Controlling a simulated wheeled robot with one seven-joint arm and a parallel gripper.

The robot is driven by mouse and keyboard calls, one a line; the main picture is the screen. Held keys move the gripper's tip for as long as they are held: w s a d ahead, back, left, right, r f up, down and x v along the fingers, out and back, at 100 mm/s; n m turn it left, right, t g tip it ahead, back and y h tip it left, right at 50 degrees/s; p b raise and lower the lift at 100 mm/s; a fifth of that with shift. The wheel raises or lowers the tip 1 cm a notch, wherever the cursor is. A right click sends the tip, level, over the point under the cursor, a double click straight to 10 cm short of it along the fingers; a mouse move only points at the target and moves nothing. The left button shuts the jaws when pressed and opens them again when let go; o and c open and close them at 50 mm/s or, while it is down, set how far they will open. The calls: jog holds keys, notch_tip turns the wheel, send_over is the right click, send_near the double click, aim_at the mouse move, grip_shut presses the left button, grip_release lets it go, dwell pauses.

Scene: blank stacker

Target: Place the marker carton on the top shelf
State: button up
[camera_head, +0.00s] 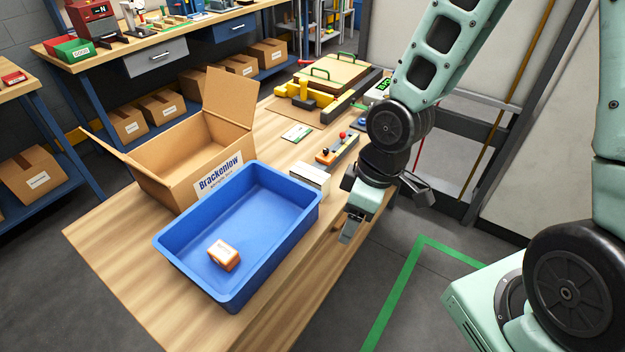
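A small orange-and-white carton (224,255) lies in the blue tray (172,249), near its front left; its print is too small to read, so I cannot confirm it is the marker carton. My gripper (352,226) hangs near the right edge of the wooden table, to the right of the tray and apart from the carton. Nothing shows held in it, but its finger opening is not clear from this angle. A rack with shelves (338,14) stands at the far back, cut off by the top of the picture; I cannot tell whether it holds the top shelf.
An open cardboard box (172,158) stands behind the tray. A white box (312,178) sits against the tray's far right side. A controller with knobs (338,150) and yellow parts (305,96) lie farther back. The table's front left corner (110,240) is clear.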

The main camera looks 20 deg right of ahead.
jog(key=w+d+f+t+y+p, duration=0.1)
jog(key=w+d+f+t+y, duration=0.2)
jog(key=w+d+f+y, duration=0.15)
jog(key=m+t+b, duration=0.2)
jog(key=t+b, duration=0.1)
jog(key=t, duration=0.4)
send_near(309, 171)
jog(key=shift+w+a+f+y+b, duration=0.2)
jog(key=shift+w+a+f+b, duration=0.15)
jog(key=shift+w+f+b, duration=0.25)
jog(key=shift+w+a+f+y+b, duration=0.15)
jog(key=shift+w+a+f+b, duration=0.3)
jog(key=shift+w+b, duration=0.15)
jog(key=shift+p+x, duration=0.5)
jog(key=shift+x, duration=2.7)
jog(key=c, duration=1.2)
jog(key=shift+d+r, duration=0.1)
jog(key=shift+r, duration=0.1)
